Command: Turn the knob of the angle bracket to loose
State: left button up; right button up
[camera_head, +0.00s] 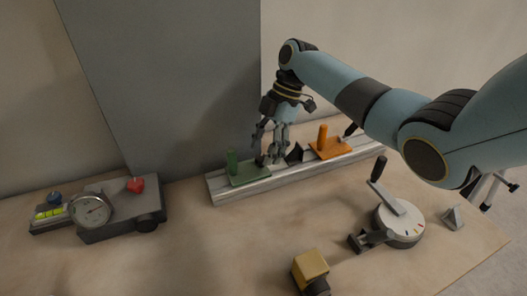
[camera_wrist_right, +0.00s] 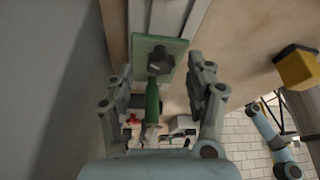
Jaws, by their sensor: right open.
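A green bracket (camera_head: 247,174) with an upright green post stands on the left part of a pale rail in the head view. In the right wrist view its green plate (camera_wrist_right: 150,45) carries a dark lobed knob (camera_wrist_right: 160,65), with the green post below it in the picture. My right gripper (camera_head: 272,153) is above the bracket's right side, pointing down. In the wrist view its open fingers (camera_wrist_right: 158,82) are on either side of the knob, with gaps visible. Contact cannot be seen. My left gripper is not in view.
An orange bracket (camera_head: 328,148) stands farther right on the rail (camera_head: 290,178). A round crank table (camera_head: 399,226) and a yellow block (camera_head: 310,264) are in front. A gauge device (camera_head: 110,222) with a red knob is at left. A grey wall panel rises behind.

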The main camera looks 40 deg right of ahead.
jog(key=v, duration=1)
jog(key=shift+d+r, duration=0.2)
jog(key=shift+r, duration=0.05)
jog(key=shift+s, duration=0.1)
